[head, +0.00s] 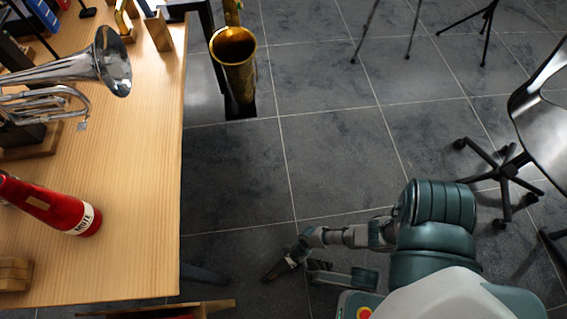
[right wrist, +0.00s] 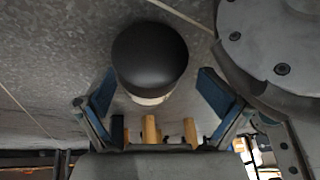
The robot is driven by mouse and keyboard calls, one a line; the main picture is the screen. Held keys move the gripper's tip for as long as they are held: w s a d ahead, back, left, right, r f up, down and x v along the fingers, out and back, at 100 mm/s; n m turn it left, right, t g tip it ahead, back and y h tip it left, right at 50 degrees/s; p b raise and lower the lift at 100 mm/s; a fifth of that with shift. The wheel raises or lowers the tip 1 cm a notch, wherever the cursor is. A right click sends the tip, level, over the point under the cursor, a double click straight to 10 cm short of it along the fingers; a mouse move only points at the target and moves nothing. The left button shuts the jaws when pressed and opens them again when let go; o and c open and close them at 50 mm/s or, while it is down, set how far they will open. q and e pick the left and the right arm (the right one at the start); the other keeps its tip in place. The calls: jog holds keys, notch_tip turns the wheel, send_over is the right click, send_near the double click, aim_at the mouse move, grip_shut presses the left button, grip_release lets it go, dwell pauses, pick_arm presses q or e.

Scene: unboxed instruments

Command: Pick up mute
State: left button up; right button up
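The red mute (head: 55,207), a cone with a white band lettered "MUTE", lies on its side on the wooden table (head: 140,190) at the left of the head view. Its narrow end runs off the left picture edge. My right gripper (head: 292,265) is over the floor, right of the table's edge and well apart from the mute. In the right wrist view the gripper's two blue-padded fingers (right wrist: 157,78) are spread apart. A dark round-topped object (right wrist: 150,58) shows between them; I cannot tell what it is or how far away. My left gripper is not in view.
A silver brass instrument (head: 110,62) lies farther back on the table. A wooden block (head: 14,274) sits at the table's near left. A golden horn bell (head: 234,52) stands just past the table's right edge. A black chair (head: 508,165) is at the right. Tiled floor between is clear.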

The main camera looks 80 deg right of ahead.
jog(key=shift+s+a+f, duration=0.1)
jog(key=shift+s+f, duration=0.25)
jog(key=shift+f, duration=0.2)
jog(key=shift+s+a+f, duration=0.1)
jog(key=shift+s+f, duration=0.2)
jog(key=shift+f, duration=0.2)
jog(key=shift+s+d, duration=0.1)
jog(key=shift+d, duration=0.05)
jog(key=c, duration=1.2)
jog(key=shift+r, duration=0.1)
jog(key=shift+c, duration=1.1)
jog(key=shift+w+r, duration=0.1)
jog(key=shift+w, duration=0.2)
